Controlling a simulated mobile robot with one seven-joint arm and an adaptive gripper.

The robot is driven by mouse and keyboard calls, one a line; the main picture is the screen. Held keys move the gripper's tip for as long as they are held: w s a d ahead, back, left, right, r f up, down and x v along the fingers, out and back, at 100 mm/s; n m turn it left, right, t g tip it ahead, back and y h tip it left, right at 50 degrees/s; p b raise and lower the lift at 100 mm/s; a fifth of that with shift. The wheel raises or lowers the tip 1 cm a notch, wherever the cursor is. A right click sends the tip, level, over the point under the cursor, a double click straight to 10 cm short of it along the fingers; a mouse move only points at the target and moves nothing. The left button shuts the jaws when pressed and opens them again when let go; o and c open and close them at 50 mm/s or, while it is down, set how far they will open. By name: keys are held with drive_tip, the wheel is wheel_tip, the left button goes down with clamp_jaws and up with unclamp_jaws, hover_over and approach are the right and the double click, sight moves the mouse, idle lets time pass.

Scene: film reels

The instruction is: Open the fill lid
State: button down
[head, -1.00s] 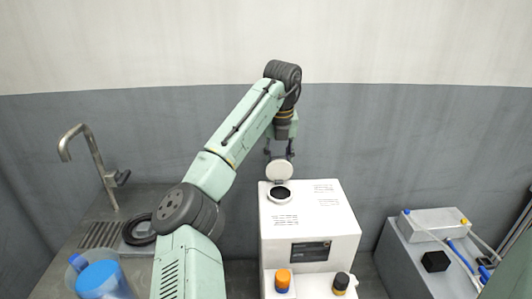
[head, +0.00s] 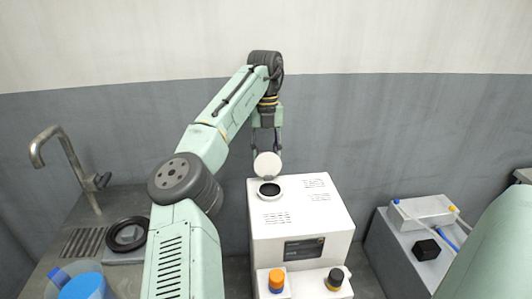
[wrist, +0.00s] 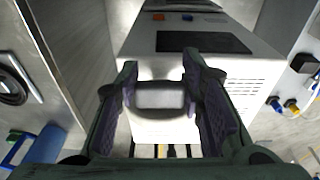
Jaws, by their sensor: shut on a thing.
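The white machine (head: 300,215) stands in the middle of the head view, and its front also shows in the wrist view (wrist: 140,47). Its round white fill lid (head: 267,165) stands raised and steeply tilted behind the dark round fill opening (head: 269,189), which is uncovered. My gripper (head: 267,150) reaches down behind the lid with a finger at each side. In the wrist view, a pale rounded shape, apparently the lid (wrist: 160,98), lies between the two fingers. The gripper is shut on it. The lid's hinge is hard to make out.
A sink with a tap (head: 62,150), a black ring (head: 127,234) and a blue-topped container (head: 82,286) are left. A grey cabinet (head: 385,252) carrying a white unit (head: 425,211) stands right.

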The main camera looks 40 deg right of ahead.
drive_tip(key=c, duration=1)
unclamp_jaws()
drive_tip(key=shift+f, duration=0.1)
drive_tip(key=shift+c, duration=0.2)
wheel_tip(320, 180, up, 8)
drive_tip(key=shift+w+d+f, duration=0.25)
drive_tip(key=shift+w+d, duration=0.05)
drive_tip(key=shift+w, duration=0.1)
